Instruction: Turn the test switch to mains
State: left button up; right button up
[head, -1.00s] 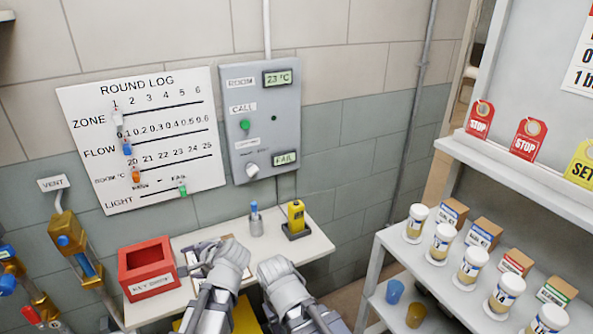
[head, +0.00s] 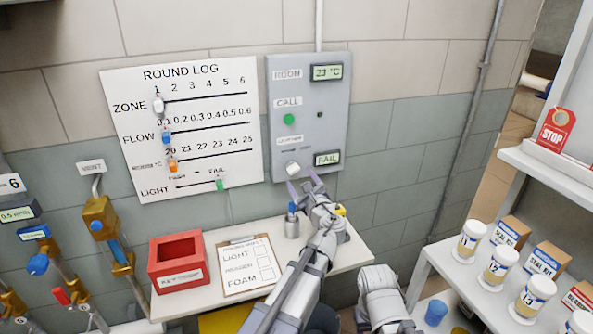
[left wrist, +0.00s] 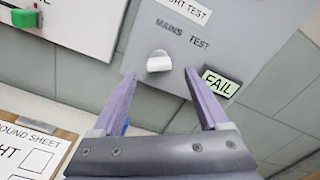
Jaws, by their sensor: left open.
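The test switch is a white knob (head: 292,169) low on the grey wall panel (head: 306,140). In the left wrist view the knob (left wrist: 159,61) sits below the words MAINS and TEST; which word it points to I cannot tell. A small green display (head: 327,158) to its right reads FAIL, also in the left wrist view (left wrist: 221,82). My left gripper (head: 302,181) is open just below the knob. In the left wrist view its fingertips (left wrist: 158,73) stand either side of the knob's lower edge, apart from it. My right gripper's fingers do not show.
Below the panel a white shelf (head: 345,256) holds a red box (head: 178,245), a clipboard (head: 246,285) and a small cup (head: 291,227) with a pen. A yellow device is mostly behind my left arm. Shelves with jars (head: 498,268) stand at the right, pipe valves (head: 100,218) at the left.

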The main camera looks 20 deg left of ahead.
aim_at(294, 171)
pick_arm(q)
jog(key=x, duration=0.6)
jog(key=shift+w+a, duration=0.15)
jog(key=shift+a, duration=0.1)
jog(key=shift+c, duration=0.4)
grip_shut()
